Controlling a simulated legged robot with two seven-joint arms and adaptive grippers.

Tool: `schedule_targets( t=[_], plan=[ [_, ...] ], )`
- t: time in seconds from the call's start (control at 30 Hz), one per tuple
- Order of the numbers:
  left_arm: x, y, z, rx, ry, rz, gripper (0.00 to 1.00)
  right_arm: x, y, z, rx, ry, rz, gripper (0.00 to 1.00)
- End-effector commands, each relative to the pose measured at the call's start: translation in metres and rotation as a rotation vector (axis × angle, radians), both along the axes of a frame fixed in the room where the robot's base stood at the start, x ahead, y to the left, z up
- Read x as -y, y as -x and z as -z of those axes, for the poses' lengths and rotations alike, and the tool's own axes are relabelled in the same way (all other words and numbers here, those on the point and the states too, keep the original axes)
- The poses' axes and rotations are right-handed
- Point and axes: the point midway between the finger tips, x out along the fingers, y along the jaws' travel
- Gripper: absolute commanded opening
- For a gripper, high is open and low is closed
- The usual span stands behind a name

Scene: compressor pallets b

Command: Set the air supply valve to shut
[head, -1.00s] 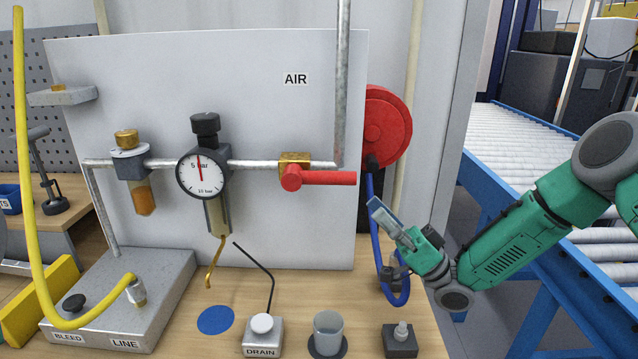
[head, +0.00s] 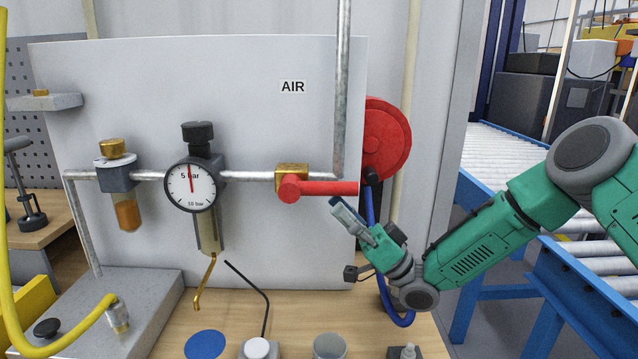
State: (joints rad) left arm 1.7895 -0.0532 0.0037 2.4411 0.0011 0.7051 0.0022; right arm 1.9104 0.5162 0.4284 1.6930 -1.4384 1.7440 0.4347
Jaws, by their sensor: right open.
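The air supply valve has a brass body (head: 291,176) on the horizontal grey pipe, under the AIR label (head: 293,87). Its red handle (head: 325,188) points right, level and in line with that pipe. A round gauge (head: 191,187) hangs on the same pipe to the left, its needle pointing up near 5 bar. My right gripper (head: 348,212) is open and empty, just below and right of the handle's free end, with a small gap that is hard to judge in depth. My left gripper is not in view.
A red hose reel (head: 385,140) with a blue hose (head: 370,208) is right of the panel (head: 120,80), behind my right gripper. A yellow hose (head: 75,340) curves at lower left. A blue disc (head: 205,345) and a grey cup (head: 329,346) sit on the bench.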

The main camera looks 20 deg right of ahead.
Motion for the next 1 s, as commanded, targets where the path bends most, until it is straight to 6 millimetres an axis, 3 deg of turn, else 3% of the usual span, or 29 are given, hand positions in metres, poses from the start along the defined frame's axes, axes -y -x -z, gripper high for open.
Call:
schedule_targets(
  t=[0.3,0.67,0.7,0.8,0.83,1.0],
  plan=[
    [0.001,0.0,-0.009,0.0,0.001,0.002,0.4,-0.026,-0.015,-0.032,0.0,-0.003,0.003,0.43],
    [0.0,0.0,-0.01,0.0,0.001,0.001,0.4,-0.042,-0.017,-0.037,0.0,0.007,0.002,0.43],
    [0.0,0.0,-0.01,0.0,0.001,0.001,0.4,-0.04,-0.017,-0.037,0.0,0.006,0.002,0.39],
    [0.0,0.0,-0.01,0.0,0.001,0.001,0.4,-0.034,-0.017,-0.036,-0.001,0.0,0.002,0.04],
    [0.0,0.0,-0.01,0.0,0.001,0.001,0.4,-0.034,-0.017,-0.036,0.0,-0.001,0.002,0.0],
    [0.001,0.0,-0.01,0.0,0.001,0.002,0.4,-0.027,-0.016,-0.035,0.0,-0.006,0.001,0.0]
  ],
)
